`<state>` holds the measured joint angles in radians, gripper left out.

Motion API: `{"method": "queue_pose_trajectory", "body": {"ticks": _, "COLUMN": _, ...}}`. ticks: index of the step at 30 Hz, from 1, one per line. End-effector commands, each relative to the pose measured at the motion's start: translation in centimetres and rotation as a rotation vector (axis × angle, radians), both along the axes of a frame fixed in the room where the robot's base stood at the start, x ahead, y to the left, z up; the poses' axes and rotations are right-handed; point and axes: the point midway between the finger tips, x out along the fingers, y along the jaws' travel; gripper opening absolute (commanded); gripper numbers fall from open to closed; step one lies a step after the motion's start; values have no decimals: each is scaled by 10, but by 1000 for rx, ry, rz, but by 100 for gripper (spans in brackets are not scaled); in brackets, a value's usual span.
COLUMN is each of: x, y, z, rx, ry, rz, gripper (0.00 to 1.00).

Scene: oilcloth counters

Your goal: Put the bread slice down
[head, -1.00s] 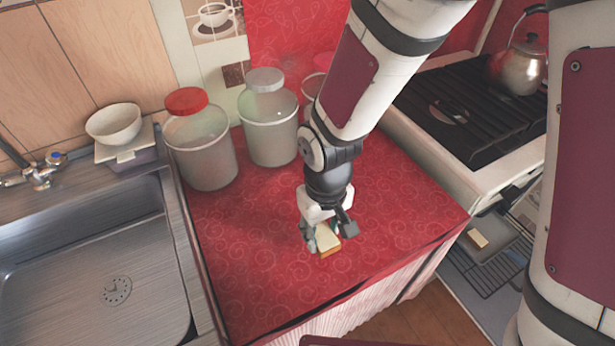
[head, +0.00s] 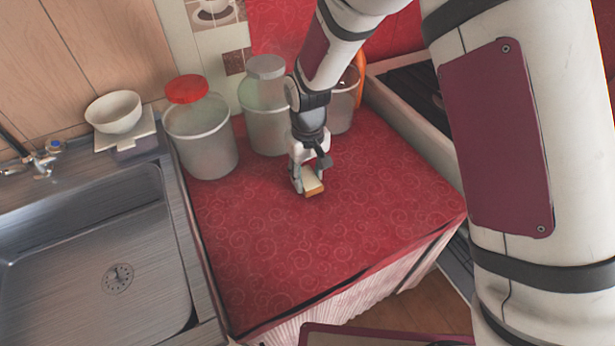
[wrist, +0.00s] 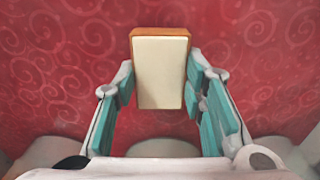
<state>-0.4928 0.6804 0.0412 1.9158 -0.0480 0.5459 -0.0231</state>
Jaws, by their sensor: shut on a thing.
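The bread slice (head: 313,184) is a small pale block with a brown crust edge. My gripper (head: 309,181) is shut on it over the red counter (head: 260,240), in front of the jars. In the wrist view the bread slice (wrist: 161,70) sticks out beyond the fingertips of my gripper (wrist: 160,90), with the teal pads at its two sides. The red patterned cloth lies beneath it. I cannot tell whether the slice touches the cloth.
A red-lidded jar (head: 203,140) and a grey-lidded jar (head: 264,125) stand at the back of the counter, with another jar (head: 343,105) behind my arm. The sink (head: 95,250) is at left. The counter's front and right areas are clear.

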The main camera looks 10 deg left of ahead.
Motion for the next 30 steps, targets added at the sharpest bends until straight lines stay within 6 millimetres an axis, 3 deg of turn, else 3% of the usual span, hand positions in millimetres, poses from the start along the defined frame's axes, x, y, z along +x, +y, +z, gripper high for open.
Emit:
{"method": "queue_pose_trajectory", "body": {"ticks": 3, "x": 0, "y": 0, "z": -11, "rx": 0, "ry": 0, "rz": 0, "gripper": 19}}
{"method": "queue_pose_trajectory", "body": {"ticks": 14, "x": 0, "y": 0, "z": -15, "rx": 0, "ry": 0, "rz": 1, "gripper": 19}}
{"method": "queue_pose_trajectory", "body": {"ticks": 15, "x": 0, "y": 0, "z": -14, "rx": 1, "ry": -1, "rz": 1, "gripper": 47}}
{"method": "queue_pose_trajectory", "body": {"ticks": 17, "x": 0, "y": 0, "z": -14, "rx": 0, "ry": 0, "rz": 1, "gripper": 58}}
{"method": "queue_pose_trajectory", "body": {"ticks": 26, "x": 0, "y": 0, "z": -13, "rx": 1, "ry": -1, "rz": 1, "gripper": 58}}
{"method": "queue_pose_trajectory", "body": {"ticks": 30, "x": 0, "y": 1, "z": -4, "rx": 2, "ry": -3, "rz": 1, "gripper": 58}}
